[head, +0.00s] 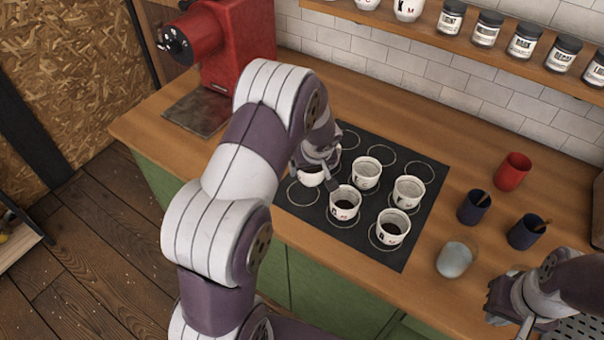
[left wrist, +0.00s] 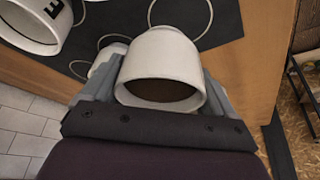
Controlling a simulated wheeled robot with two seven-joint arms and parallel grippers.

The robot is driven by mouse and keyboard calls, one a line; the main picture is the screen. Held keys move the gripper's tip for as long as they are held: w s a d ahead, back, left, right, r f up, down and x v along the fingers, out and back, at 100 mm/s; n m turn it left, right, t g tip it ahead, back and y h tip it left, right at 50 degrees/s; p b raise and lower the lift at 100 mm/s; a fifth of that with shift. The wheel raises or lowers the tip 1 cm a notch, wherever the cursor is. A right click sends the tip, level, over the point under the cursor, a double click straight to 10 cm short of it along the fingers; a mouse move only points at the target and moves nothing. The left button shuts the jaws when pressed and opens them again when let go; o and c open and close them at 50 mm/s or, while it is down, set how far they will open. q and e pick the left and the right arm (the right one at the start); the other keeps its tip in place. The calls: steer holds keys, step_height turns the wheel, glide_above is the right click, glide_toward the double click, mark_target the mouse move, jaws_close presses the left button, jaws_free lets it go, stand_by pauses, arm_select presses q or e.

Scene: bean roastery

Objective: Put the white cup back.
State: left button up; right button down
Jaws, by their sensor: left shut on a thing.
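A white cup (head: 312,178) with dark contents is between the fingers of my left gripper (head: 318,168). In the left wrist view the cup (left wrist: 163,62) sits tilted in the jaws. It is over the left part of a dark mat (head: 310,215) with pale circles; I cannot tell whether it touches the mat. Other white cups stand on the mat, including a middle one (head: 367,173), a front one (head: 345,203), a right one (head: 409,191) and a front right one (head: 392,228). My right gripper (head: 510,304) is over the counter's right side, its jaws unclear.
A red grinder (head: 235,45) stands at the back left. A shelf (head: 425,31) with jars runs along the tiled wall. Some mat circles are empty.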

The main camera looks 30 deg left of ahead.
arm_select(q)
steer(key=shift+s+a+f, duration=0.15)
steer(key=shift+a+f, duration=0.3)
steer(key=shift+a, duration=0.15)
steer(key=shift+s+a+f, duration=0.1)
steer(key=shift+a+f, duration=0.3)
steer(key=shift+a, duration=0.2)
step_height(320, 180, down, 4)
steer(key=shift+f, duration=0.1)
steer(key=shift+f, duration=0.1)
steer(key=o, duration=1.2)
steer(key=shift+s, duration=0.1)
steer(key=shift+r, duration=0.3)
steer(key=v, duration=1.2)
steer(key=s+d+r+m+h, duration=0.1)
steer(key=s+d+m, duration=0.1)
steer(key=s, duration=0.3)
steer(key=s+d+r+m+g+h, duration=0.1)
steer(key=s+d+m, duration=0.2)
steer(key=s, duration=0.3)
steer(key=s+d+r+m+g, duration=0.1)
steer(key=s+d+m, duration=0.2)
steer(key=s+d, duration=0.1)
steer(key=shift+s+d+r+h+b, duration=0.1)
steer(key=shift+s+d+h+b, duration=0.1)
steer(key=shift+s, duration=0.25)
steer(key=shift+s+d+h+b, duration=0.1)
steer(key=shift+s+h, duration=0.1)
steer(key=shift+s, duration=0.25)
